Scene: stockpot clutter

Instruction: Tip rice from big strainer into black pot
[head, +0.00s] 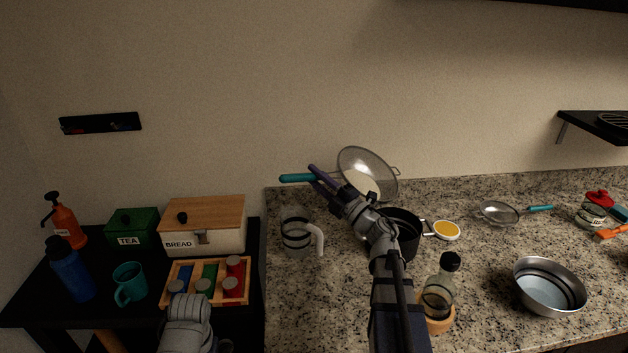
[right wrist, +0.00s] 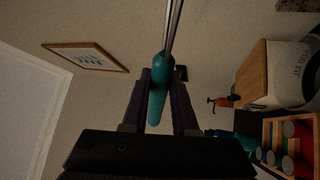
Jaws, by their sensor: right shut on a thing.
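The big strainer (head: 381,168) has a wide mesh bowl and a teal handle (head: 297,178). It is held in the air above the counter, its bowl tilted up on edge, with white rice (head: 360,182) low in the mesh. My right gripper (head: 318,178) is shut on the teal handle, which also shows between the fingers (right wrist: 159,95) in the right wrist view. The black pot (head: 410,236) stands on the counter, below and to the right of the bowl, partly hidden by my right arm. My left arm shows at the bottom left, but its gripper is out of view.
A glass jug (head: 295,234) stands left of the pot. A yellow-filled measuring cup (head: 446,230) is right of it, and a bottle (head: 439,287) in front. A small strainer (head: 498,212) and steel bowl (head: 549,287) lie farther right. The spice tray (head: 250,291) is at left.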

